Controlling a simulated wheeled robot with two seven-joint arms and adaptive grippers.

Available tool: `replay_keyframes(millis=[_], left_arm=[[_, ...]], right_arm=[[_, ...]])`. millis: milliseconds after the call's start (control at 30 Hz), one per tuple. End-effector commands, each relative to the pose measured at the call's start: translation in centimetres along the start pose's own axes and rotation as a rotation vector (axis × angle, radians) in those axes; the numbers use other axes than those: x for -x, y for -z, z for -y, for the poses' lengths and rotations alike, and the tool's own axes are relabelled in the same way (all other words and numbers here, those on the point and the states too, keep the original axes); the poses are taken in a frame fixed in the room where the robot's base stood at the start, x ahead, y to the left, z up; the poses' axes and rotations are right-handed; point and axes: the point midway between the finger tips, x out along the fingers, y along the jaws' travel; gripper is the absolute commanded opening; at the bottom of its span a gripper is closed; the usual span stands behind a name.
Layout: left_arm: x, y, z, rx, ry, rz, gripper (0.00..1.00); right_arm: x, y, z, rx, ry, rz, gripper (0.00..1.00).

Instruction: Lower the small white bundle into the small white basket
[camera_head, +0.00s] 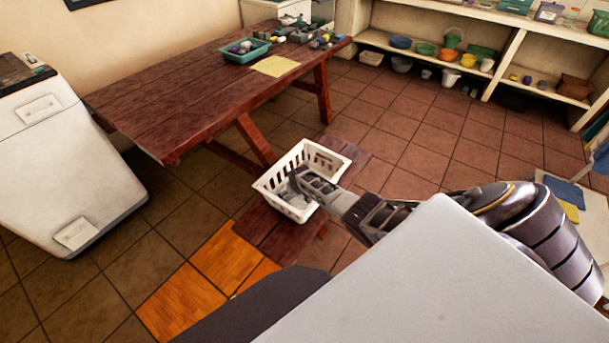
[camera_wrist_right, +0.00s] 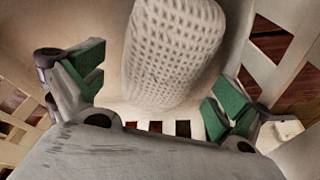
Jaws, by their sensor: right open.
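The white basket (camera_head: 318,156) has slotted walls and stands on the low wooden bench. My right gripper (camera_head: 296,182) reaches down into it from the right. In the right wrist view, the white bundle (camera_wrist_right: 172,55) is a roll of waffle-textured cloth inside the basket. My right gripper, with green finger pads, also shows there (camera_wrist_right: 155,95); it is open, and its fingers stand apart on either side of the bundle with visible gaps. In the head view the gripper largely hides the bundle. My left gripper is not in view.
The brown bench (camera_head: 268,228) extends beyond the basket. A wooden table (camera_head: 190,90) with a green tray (camera_head: 238,58) and a yellow cloth (camera_head: 275,66) stands behind it. A white bin (camera_head: 65,160) is at the left. Shelves (camera_head: 480,80) with pots line the back right.

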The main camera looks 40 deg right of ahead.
Motion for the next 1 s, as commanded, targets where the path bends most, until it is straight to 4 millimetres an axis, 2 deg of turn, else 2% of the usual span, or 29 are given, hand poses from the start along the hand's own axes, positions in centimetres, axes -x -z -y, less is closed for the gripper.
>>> replay_keyframes(millis=[433, 1000], left_arm=[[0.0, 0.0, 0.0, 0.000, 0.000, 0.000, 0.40], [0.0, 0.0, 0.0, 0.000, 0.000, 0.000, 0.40]], right_arm=[[0.5, 0.0, -0.1, -0.001, 0.000, 0.000, 1.00], [3.0, -0.1, -0.1, 0.000, -0.001, 0.000, 1.00]])
